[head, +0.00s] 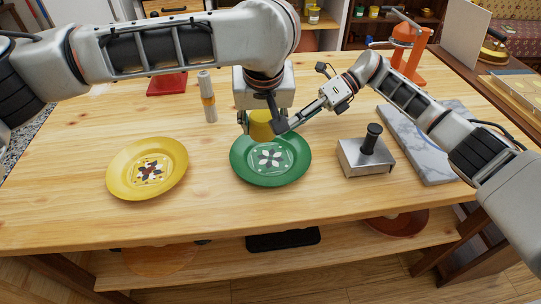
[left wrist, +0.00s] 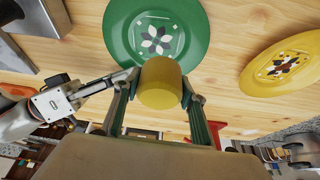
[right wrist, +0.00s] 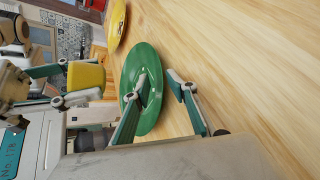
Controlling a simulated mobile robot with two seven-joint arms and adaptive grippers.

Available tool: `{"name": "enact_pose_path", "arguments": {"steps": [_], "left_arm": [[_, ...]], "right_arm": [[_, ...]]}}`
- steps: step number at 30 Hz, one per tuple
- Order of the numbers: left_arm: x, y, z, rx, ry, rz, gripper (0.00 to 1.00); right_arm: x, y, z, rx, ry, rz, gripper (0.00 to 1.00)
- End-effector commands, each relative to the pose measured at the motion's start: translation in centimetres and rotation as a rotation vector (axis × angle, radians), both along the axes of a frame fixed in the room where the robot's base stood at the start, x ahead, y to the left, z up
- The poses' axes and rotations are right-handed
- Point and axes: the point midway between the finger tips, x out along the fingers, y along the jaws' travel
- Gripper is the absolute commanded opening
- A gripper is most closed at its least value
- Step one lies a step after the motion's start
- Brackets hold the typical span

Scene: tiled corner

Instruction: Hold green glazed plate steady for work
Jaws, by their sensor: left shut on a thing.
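The green glazed plate (head: 270,172) lies on the wooden table, with a pale flower pattern in its middle. It also shows in the left wrist view (left wrist: 190,45) and the right wrist view (right wrist: 147,60). My left gripper (head: 260,124) points down at the plate's far side, shut on a yellow cylinder (left wrist: 160,84). I cannot tell whether the cylinder touches the plate. My right gripper (right wrist: 160,82) is open at the plate's rim; one finger shows over the plate and the other beyond its edge. In the head view its fingertips partly cross the left gripper.
A yellow plate (head: 125,180) lies to the left. A metal block with a black knob (head: 360,158) and a grey marbled slab (head: 400,135) are to the right. A white-and-orange tube (head: 208,100) stands behind. The table's front strip is clear.

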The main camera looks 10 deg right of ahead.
Motion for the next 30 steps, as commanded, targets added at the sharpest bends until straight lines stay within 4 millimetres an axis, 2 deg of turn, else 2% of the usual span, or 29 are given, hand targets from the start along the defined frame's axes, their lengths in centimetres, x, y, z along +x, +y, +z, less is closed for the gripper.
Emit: {"name": "enact_pose_path", "arguments": {"steps": [5,18,24,30], "left_arm": [[0.0,0.0,0.0,0.0,0.0,0.0,0.24],[0.0,0.0,0.0,0.0,0.0,0.0,0.24],[0.0,0.0,0.0,0.0,0.0,0.0,0.24],[0.0,0.0,0.2,0.0,-0.001,0.0,0.24]], "right_arm": [[0.4,-1.6,0.8,-0.004,-0.001,-0.005,0.25],[2.0,-8.5,5.0,-0.003,0.0,-0.004,0.25],[2.3,-9.9,5.9,-0.002,-0.001,-0.001,0.25],[2.3,-10.1,6.2,-0.001,-0.002,-0.001,0.25]]}}
